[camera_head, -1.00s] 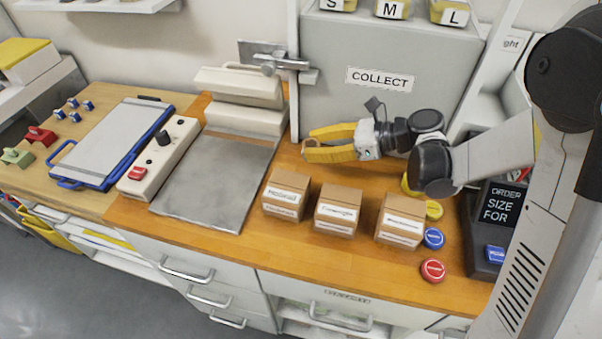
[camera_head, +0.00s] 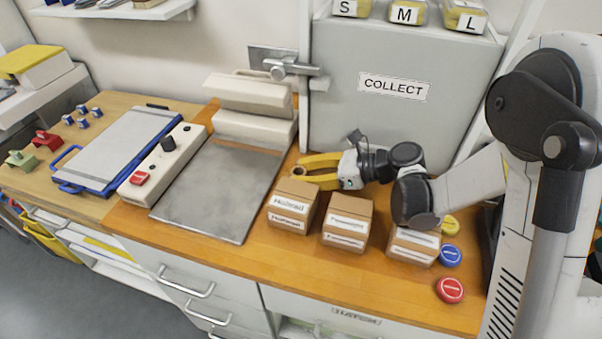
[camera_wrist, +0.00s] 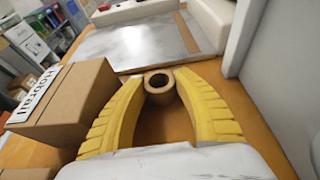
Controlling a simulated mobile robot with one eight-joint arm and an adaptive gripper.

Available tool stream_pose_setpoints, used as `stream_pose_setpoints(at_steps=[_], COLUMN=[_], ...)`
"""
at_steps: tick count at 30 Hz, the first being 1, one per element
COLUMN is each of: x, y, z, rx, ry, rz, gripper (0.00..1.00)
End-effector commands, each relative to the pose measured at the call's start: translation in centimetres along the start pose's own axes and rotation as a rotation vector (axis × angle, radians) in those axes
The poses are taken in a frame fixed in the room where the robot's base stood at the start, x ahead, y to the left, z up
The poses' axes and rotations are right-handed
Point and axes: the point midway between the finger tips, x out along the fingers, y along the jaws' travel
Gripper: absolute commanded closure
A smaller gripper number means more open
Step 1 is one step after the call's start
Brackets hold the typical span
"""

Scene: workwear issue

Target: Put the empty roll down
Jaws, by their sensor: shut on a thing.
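My gripper (camera_head: 303,171) has yellow fingers and is low over the orange counter, behind the row of cardboard boxes. In the wrist view my gripper (camera_wrist: 160,88) is shut on the empty roll (camera_wrist: 159,86), a short brown cardboard tube. The roll is upright between the fingertips with its open end facing the camera. I cannot tell whether its base touches the counter. In the head view the roll is hardly visible at the fingertips.
A cardboard box (camera_wrist: 72,105) stands close left of my fingers in the wrist view. The grey collect cabinet (camera_head: 395,115) is behind. A metal plate (camera_head: 215,190) lies beyond the fingertips. Counter (camera_head: 262,243) is bare in front of it. Red (camera_head: 450,290) and blue (camera_head: 449,256) buttons are at right.

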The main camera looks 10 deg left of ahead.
Motion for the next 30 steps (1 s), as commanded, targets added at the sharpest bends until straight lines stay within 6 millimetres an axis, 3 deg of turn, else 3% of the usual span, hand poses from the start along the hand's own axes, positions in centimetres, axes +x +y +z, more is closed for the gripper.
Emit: stream_pose_setpoints(at_steps=[1, 3, 14, 30], x=[0.1, 0.0, -0.1, -10.7], y=[0.0, 0.0, 0.0, -0.1], z=[-0.2, -0.1, 0.4, 0.4], rx=[0.000, 0.000, 0.000, 0.001], ry=[0.000, 0.000, 0.000, 0.000], rz=[0.000, 0.000, 0.000, -0.003], gripper=[0.58, 0.43, 0.43, 0.43])
